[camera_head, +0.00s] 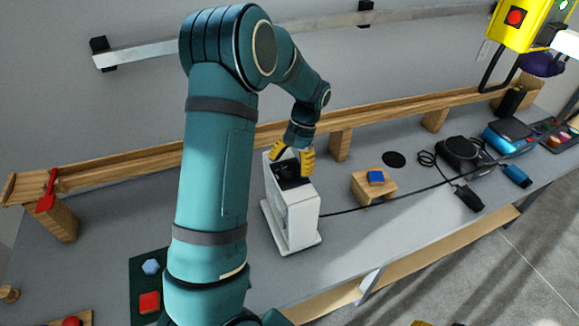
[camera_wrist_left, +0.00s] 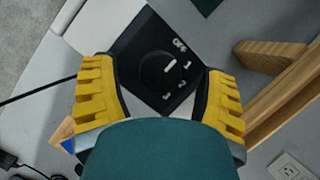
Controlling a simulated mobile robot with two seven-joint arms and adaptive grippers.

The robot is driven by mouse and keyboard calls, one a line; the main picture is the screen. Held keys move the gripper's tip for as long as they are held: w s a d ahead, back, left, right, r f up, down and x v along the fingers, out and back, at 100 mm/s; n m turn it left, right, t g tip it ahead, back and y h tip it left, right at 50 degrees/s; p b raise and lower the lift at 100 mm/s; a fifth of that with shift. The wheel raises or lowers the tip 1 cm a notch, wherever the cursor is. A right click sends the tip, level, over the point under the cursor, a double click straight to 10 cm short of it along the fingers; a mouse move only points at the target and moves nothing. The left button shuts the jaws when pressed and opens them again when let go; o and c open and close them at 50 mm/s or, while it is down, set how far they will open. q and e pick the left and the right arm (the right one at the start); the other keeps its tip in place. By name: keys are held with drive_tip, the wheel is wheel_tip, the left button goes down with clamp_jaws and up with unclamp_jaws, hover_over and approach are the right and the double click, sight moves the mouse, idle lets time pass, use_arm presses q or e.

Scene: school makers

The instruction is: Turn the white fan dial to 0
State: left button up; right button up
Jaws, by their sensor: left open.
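The white fan unit (camera_head: 293,222) stands upright on the grey bench, with a black panel on its top. In the left wrist view, the panel holds a round black dial (camera_wrist_left: 152,75) with a short white pointer mark. White markings, seemingly numbers, run along its right side; the pointer faces roughly toward them, the exact one unclear. My left gripper (camera_head: 292,160) is above the panel, its yellow fingers open on both sides of the dial (camera_wrist_left: 160,92). I cannot tell whether they touch it. Small yellow tips at the head view's bottom edge (camera_head: 421,323) may be my right gripper.
A long wooden rail (camera_head: 390,110) runs behind the fan. To the right are a wooden block (camera_head: 366,190) with a blue piece (camera_head: 376,177), black cables and a black device (camera_head: 463,152). At left a red piece (camera_head: 47,192) sits on a wooden post.

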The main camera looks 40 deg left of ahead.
use_arm(q)
drive_tip(key=v, duration=1.1)
drive_tip(key=shift+s, duration=0.1)
